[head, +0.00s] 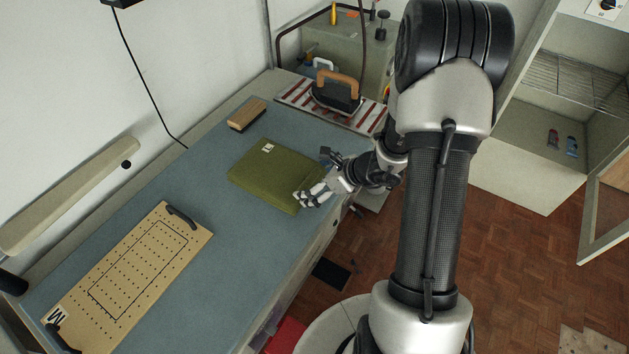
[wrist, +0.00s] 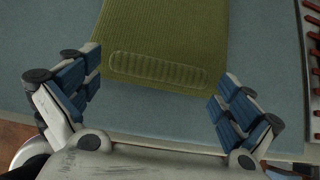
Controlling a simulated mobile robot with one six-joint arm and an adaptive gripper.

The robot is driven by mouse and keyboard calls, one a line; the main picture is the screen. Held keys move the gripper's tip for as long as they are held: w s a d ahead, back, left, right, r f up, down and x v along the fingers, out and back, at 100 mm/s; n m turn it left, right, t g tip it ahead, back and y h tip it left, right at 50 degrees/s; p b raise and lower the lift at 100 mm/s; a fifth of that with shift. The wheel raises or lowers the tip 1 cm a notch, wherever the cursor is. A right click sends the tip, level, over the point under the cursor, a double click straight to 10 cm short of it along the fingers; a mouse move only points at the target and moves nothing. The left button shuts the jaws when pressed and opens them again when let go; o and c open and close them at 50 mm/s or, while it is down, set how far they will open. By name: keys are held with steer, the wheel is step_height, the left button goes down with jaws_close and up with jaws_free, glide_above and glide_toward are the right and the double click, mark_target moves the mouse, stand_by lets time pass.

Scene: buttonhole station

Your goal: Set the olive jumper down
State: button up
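The olive jumper (head: 275,175) lies folded flat on the blue-grey table top, with a small white label near its far left edge. It also fills the upper middle of the wrist view (wrist: 170,35), where a ribbed band runs along its near edge. My gripper (head: 312,196) is at the jumper's right corner in the head view. In the wrist view my gripper (wrist: 155,95) has its two blue-padded fingers spread wide, with the jumper's near edge between and just beyond them. Nothing is clasped between the fingers. I cannot tell whether a finger touches the cloth.
A perforated board (head: 130,270) with dark handles lies at the front left of the table (head: 215,240). A wooden block (head: 247,114) lies behind the jumper. An iron (head: 337,92) stands on a striped rest at the back. A sleeve-board-like padded bar (head: 70,195) runs along the wall.

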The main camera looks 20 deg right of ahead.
steer(key=p+v, duration=0.4)
steer(key=v, duration=0.8)
steer(key=s+a+r+n+g, duration=0.2)
steer(key=s+a+r+n, duration=0.1)
steer(key=a+r+n, duration=0.45)
steer(key=s+a+r+n+g, duration=0.2)
steer(key=s+a+r+n, duration=0.1)
steer(key=a+r+n, duration=0.4)
steer(key=s+r+n+t+h, duration=0.1)
steer(key=s+r+n+h, duration=0.4)
steer(key=s+n, duration=0.7)
steer(key=r+n, duration=0.1)
steer(key=n, duration=0.1)
steer(key=shift+r+n, duration=0.3)
steer(key=shift+n, duration=0.05)
steer(key=shift+f, duration=0.1)
